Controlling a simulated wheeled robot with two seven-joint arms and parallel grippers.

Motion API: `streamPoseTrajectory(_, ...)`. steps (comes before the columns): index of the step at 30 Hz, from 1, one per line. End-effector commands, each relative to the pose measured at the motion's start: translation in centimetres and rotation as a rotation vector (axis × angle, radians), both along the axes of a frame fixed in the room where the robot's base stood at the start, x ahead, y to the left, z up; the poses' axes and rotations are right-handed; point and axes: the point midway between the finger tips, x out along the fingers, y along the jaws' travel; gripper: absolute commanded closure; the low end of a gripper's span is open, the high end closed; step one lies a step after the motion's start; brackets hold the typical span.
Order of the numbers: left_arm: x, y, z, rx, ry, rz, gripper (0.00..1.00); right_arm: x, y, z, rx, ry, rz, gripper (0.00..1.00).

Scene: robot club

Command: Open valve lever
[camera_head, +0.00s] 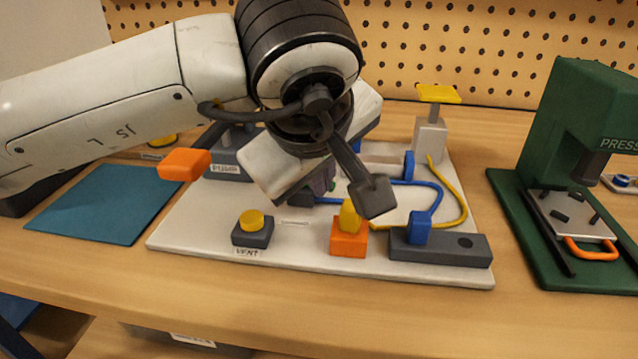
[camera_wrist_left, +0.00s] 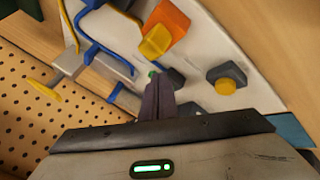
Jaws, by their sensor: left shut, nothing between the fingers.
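A board (camera_head: 190,235) on the table carries the fittings. An orange block (camera_head: 348,243) with a tilted yellow lever-like piece (camera_head: 349,216) stands near its front middle; both also show in the wrist view (camera_wrist_left: 156,41). A yellow flat handle (camera_head: 438,94) on a stem rises from a grey block (camera_head: 430,136) at the back right. No label tells me which is the valve lever. My left gripper (camera_head: 322,182) points down over the board's middle, behind the orange block. Its dark fingers (camera_wrist_left: 157,98) are together and empty. My arm hides part of the board. My right gripper is out of view.
A vent button (camera_head: 251,220) sits front left, and an orange pump handle (camera_head: 185,164) stands behind it. Blue and yellow hoses (camera_head: 464,205) cross the right side. A green press (camera_head: 560,130) stands at right. A blue mat (camera_head: 105,205) lies clear at left.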

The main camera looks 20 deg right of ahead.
Motion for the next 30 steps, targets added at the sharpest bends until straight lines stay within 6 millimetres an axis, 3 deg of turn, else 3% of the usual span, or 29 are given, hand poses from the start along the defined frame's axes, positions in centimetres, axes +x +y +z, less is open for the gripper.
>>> streamPoseTrajectory(25,1.6,0.6,0.1,0.0,-0.001,0.0,1.0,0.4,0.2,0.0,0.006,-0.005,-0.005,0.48)
streamPoseTrajectory(30,1.1,0.5,1.3,-0.002,-0.003,-0.001,1.0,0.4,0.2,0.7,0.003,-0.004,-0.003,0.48)
